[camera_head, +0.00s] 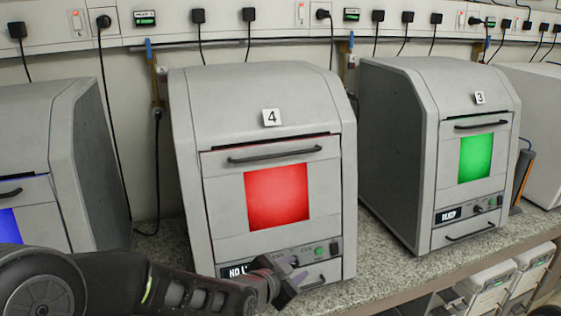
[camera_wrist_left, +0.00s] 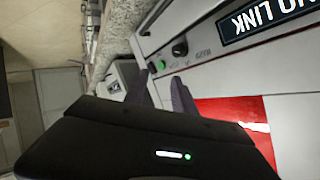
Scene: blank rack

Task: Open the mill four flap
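Mill four (camera_head: 255,95) is a grey box with a "4" label, standing in the middle of the head view. Its front flap (camera_head: 225,187) is closed, with a dark bar handle (camera_head: 275,155) along the top and a red lit window (camera_head: 278,196). The red window also shows in the left wrist view (camera_wrist_left: 232,112). My left gripper (camera_head: 290,277) is low in front of mill four's control panel, below the flap and apart from the handle. Its two fingers stand apart and empty in the left wrist view (camera_wrist_left: 161,92). My right gripper is not in view.
Mill three (camera_head: 395,130), with a green window (camera_head: 476,158), stands to the right. Another mill with a blue window (camera_head: 8,226) is at the left. A "NO LINK" display (camera_wrist_left: 265,18) sits on mill four's panel. The speckled counter (camera_head: 385,277) has bare room between the mills.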

